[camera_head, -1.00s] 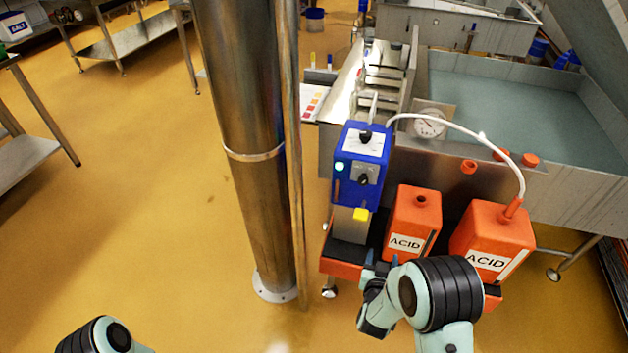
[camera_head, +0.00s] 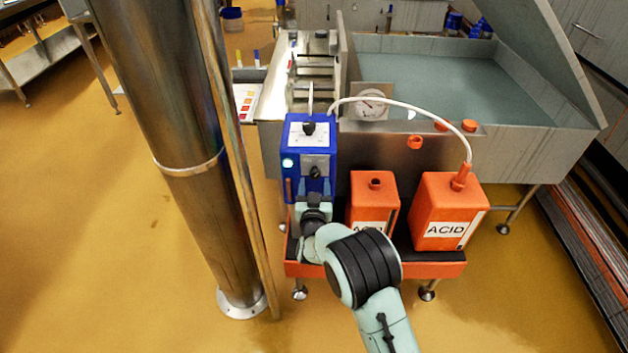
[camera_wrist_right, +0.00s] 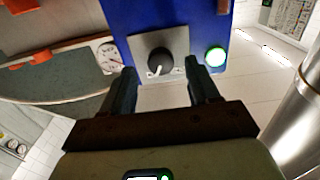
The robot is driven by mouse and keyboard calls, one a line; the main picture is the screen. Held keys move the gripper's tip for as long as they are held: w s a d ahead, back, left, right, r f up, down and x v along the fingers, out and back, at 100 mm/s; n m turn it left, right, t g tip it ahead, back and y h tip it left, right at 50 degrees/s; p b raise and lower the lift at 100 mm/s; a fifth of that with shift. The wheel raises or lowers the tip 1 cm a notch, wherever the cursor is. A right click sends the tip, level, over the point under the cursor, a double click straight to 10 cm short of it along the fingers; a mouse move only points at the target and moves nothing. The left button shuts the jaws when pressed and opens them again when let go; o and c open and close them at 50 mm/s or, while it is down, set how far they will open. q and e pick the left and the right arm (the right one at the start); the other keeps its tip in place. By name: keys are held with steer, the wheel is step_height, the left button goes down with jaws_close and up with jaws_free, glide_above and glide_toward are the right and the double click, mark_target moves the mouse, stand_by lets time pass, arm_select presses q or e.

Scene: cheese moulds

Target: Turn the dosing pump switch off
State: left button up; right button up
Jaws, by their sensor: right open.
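The blue dosing pump (camera_head: 295,160) stands at the left end of a red stand. Its front carries a black knob (camera_head: 315,171) on a grey plate, with a lit green-white lamp (camera_head: 287,163) beside it. Another black knob (camera_head: 308,128) sits on the white top panel. My right gripper (camera_head: 313,206) is just below the pump's front. In the right wrist view the gripper (camera_wrist_right: 163,88) is open and empty, its fingers on either side of the front knob (camera_wrist_right: 160,62), apart from it. A white pointer shows on that knob. The lamp (camera_wrist_right: 215,57) glows green. My left gripper is out of view.
Two orange acid cans (camera_head: 374,195) (camera_head: 447,212) stand right of the pump on the red stand (camera_head: 440,270). A white hose (camera_head: 425,109) arches to the farther can. A steel column (camera_head: 165,120) stands left. A vat (camera_head: 480,150) is behind.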

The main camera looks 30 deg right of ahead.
mark_target(315, 177)
steer(key=shift+x, duration=1.6)
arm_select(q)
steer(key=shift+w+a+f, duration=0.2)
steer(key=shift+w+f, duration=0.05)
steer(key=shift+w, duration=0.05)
arm_select(e)
steer(key=c, duration=1)
